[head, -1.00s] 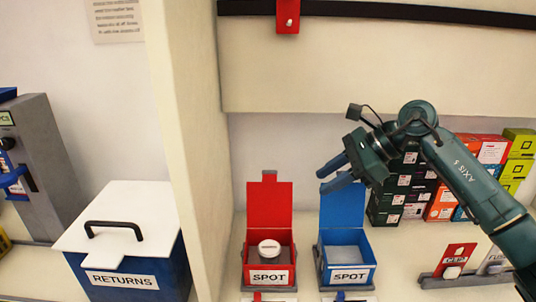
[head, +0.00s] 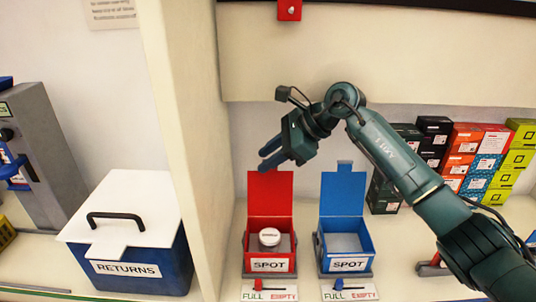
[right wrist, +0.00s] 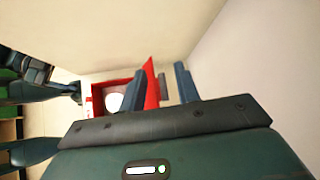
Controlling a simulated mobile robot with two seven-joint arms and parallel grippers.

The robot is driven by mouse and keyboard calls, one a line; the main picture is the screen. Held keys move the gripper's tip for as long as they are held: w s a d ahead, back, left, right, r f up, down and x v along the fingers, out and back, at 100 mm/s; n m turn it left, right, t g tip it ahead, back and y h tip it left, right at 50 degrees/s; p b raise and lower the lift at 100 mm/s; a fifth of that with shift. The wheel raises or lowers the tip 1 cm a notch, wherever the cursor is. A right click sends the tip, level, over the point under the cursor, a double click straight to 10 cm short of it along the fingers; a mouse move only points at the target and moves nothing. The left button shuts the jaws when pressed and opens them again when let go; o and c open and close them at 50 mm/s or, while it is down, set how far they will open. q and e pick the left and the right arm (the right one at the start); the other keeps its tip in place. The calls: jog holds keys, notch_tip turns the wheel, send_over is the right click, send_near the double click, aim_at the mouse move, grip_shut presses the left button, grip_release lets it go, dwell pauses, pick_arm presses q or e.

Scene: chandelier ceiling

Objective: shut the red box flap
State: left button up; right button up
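The red box (head: 246,258), labelled SPOT, stands on the shelf with a round white object (head: 269,237) inside it. Its red flap (head: 270,192) stands upright at the back, so the box is open on top. My right gripper (head: 264,160) is above the flap's top edge, with its fingers pointing left. In the right wrist view, my right gripper (right wrist: 160,87) has its fingers apart and empty. The red flap (right wrist: 152,85) appears edge-on between them there; I cannot tell whether they touch. My left gripper does not show in the head view.
A blue box (head: 371,250) with a raised flap stands just right of the red one. A RETURNS bin (head: 125,262) is left, behind a dividing panel (head: 180,130). Small stacked boxes (head: 465,160) stand back right. FULL/EMPTY sliders sit in front.

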jog(key=shift+a+f, duration=0.15)
jog(key=shift+f, duration=0.15)
jog(key=shift+c, duration=0.4)
jog(key=shift+w, duration=0.1)
grip_shut()
